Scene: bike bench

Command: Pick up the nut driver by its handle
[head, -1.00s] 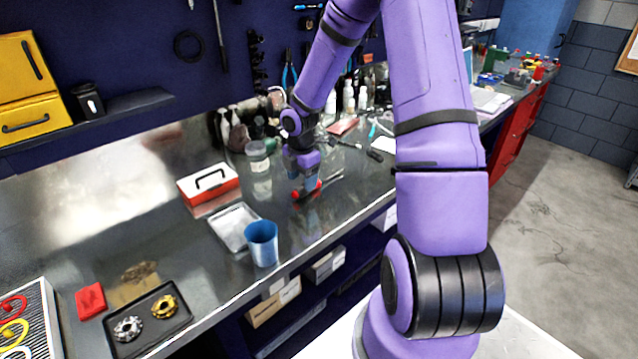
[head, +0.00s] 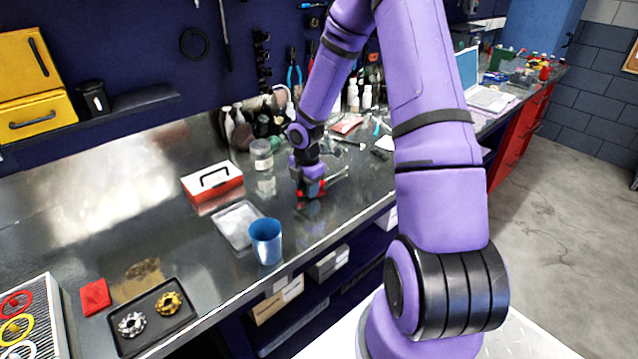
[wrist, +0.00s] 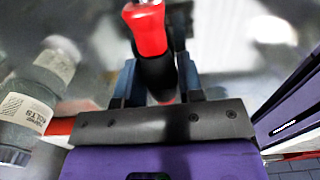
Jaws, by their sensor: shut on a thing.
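The nut driver has a red and black handle (wrist: 152,45), seen large in the wrist view between the fingers. My gripper (wrist: 155,80) is shut on this handle. In the head view my gripper (head: 309,190) is over the metal bench, and the red of the nut driver (head: 303,192) shows at its fingers. A thin grey shaft seems to reach out to the right of it. The nut driver appears slightly above the bench top. Its far end is hard to make out.
A clear jar (head: 262,154) stands left of my gripper and also shows in the wrist view (wrist: 28,105). A red and white toolbox (head: 212,182), a metal tray (head: 237,226) and a blue cup (head: 266,242) are nearer. Bottles stand behind. The bench (head: 340,205) is clear in front.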

